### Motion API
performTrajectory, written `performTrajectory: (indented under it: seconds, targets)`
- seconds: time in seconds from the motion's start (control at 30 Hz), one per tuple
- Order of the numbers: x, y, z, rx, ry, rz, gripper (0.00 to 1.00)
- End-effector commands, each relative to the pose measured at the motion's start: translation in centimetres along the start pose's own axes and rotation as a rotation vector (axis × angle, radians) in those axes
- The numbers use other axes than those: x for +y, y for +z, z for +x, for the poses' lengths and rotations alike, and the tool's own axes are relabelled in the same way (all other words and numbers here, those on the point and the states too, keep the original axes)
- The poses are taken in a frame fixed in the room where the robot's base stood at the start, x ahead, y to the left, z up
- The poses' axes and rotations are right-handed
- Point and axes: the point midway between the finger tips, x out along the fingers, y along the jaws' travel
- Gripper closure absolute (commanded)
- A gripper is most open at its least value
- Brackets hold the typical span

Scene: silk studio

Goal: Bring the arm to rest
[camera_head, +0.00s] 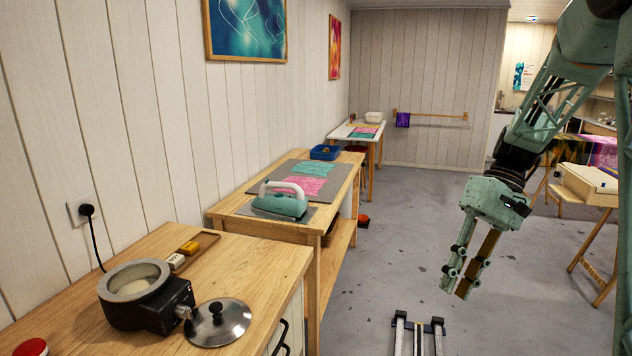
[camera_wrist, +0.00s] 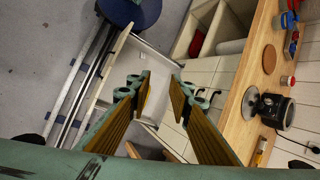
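My gripper (camera_head: 457,290) hangs in the air over the grey floor, to the right of the worktops, with its fingers pointing down. In the wrist view, my gripper (camera_wrist: 162,88) has its two brown-padded fingers apart with nothing between them. My green arm comes in from the upper right in the head view. Nothing touches the fingers in either view.
A floor rail (camera_head: 418,338) lies below the gripper. An open drawer (camera_wrist: 146,60) shows beneath the fingers.

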Motion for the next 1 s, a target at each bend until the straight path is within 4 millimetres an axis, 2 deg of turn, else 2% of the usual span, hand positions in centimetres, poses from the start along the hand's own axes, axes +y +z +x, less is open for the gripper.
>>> performTrajectory:
  seconds: [0.4, 1.0]
  targets:
    - [-3.5, 3.4, -1.3, 0.043, 0.079, 0.009, 0.81]
    - [-7.8, 8.4, -2.4, 0.115, 0.182, 0.021, 0.81]
